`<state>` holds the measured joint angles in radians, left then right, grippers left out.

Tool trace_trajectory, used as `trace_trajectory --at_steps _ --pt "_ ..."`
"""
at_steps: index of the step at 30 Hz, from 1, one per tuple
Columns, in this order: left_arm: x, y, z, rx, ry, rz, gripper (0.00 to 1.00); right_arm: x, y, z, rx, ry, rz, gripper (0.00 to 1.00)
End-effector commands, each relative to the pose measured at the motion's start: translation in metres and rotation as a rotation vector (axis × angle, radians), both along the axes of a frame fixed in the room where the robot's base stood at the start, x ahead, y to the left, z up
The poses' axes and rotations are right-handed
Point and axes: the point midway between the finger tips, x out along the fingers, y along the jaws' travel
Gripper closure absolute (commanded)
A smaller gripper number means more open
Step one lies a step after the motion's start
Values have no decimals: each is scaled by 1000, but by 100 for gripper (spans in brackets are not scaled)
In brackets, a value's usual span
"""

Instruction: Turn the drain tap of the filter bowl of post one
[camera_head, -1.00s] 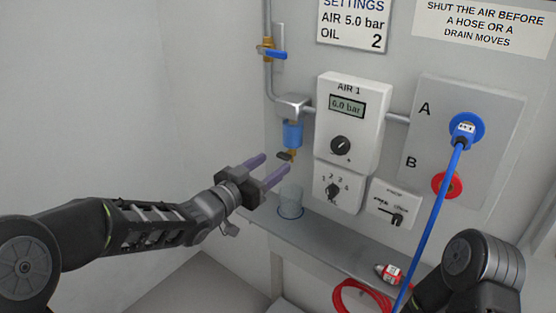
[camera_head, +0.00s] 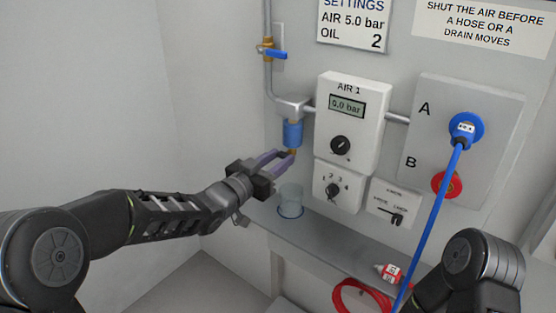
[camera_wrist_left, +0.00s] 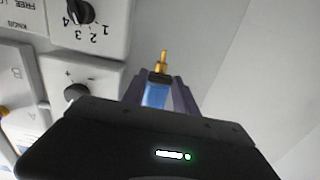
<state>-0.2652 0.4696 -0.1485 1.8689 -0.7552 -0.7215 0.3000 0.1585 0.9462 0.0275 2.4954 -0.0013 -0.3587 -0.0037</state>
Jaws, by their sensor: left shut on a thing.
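The filter bowl (camera_head: 293,134) is blue and hangs under a grey pipe head on the wall. In the left wrist view the bowl (camera_wrist_left: 155,96) appears upside down between my purple fingers. Its drain tap (camera_wrist_left: 161,78) has a black handle and a brass outlet (camera_wrist_left: 163,60). My left gripper (camera_head: 287,157) is at the tap just under the bowl, coming from the left, and is shut on the tap's handle. In the head view the fingers hide most of the tap. My right gripper is out of view; only part of that arm shows.
A clear cup (camera_head: 291,200) stands on the shelf (camera_head: 325,238) below the tap. The AIR 1 panel (camera_head: 349,118), reading 0.0 bar, is close right. A blue-handled valve (camera_head: 274,53) is above. A blue hose (camera_head: 432,220) hangs from port A. A red-and-white bottle (camera_head: 391,273) lies near a red hose (camera_head: 355,290).

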Motion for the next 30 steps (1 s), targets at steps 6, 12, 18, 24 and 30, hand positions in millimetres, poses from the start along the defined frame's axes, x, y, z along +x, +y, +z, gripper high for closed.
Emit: trace_trajectory --at_steps 6,12,18,24,30 --pt "0 0 0 0 0 0 96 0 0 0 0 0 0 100" --pt "0 0 0 0 0 0 100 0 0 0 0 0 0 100" --pt "0 0 -1 15 -11 1 100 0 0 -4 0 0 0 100" --pt "0 0 -3 66 -50 1 100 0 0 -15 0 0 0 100" --pt "0 0 -5 165 -122 1 100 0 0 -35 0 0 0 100"
